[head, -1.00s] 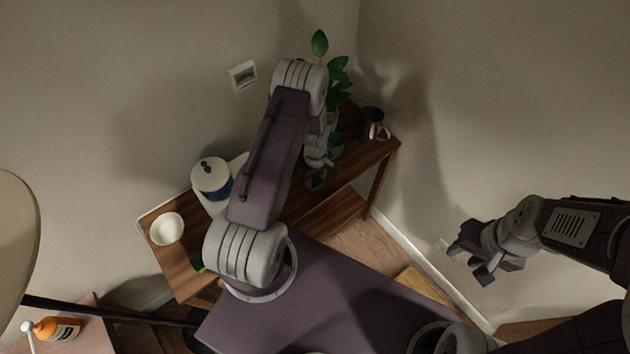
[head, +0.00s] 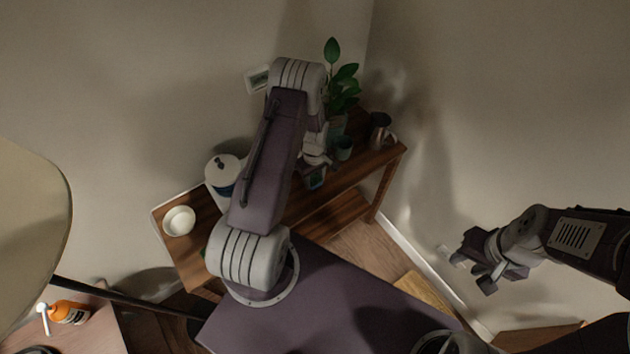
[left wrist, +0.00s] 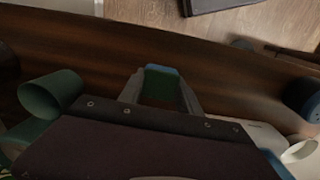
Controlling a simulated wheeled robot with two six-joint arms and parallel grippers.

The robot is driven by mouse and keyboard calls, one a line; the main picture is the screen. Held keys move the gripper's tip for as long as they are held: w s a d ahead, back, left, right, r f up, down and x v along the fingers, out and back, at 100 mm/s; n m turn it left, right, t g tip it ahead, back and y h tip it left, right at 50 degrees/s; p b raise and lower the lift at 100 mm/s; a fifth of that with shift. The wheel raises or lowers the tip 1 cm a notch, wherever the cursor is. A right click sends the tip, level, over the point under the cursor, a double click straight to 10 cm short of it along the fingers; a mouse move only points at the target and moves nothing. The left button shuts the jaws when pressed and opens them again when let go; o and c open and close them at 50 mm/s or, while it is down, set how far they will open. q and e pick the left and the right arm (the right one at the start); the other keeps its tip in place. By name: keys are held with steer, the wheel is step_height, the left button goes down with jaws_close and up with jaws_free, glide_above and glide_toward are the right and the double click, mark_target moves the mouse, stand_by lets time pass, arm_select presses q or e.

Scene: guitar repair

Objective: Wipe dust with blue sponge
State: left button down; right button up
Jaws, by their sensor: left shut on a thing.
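My left gripper (head: 316,172) is over the front part of the dark wooden table (head: 297,208), partly hidden by my own arm in the head view. In the left wrist view its fingers (left wrist: 160,92) are shut on the sponge (left wrist: 162,77), a small block with a blue top and a dark green face. I cannot tell whether the sponge touches the wood. No dust can be made out on the visible tabletop. My right gripper (head: 474,270) is open and empty, off to the right of the table, near the wall.
A white bowl (head: 179,221) and a blue canister with a white lid (head: 222,168) stand on the table's left part. A green cup (head: 343,148), a potted plant (head: 341,85) and a metal mug (head: 381,131) stand at the right end. An orange bottle (head: 70,312) is at lower left.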

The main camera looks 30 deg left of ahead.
arm_select(q)
step_height(320, 180, up, 3)
steer(key=shift+s+a+f+p, duration=0.1)
steer(key=shift+p, duration=0.7)
steer(key=shift+r, duration=0.45)
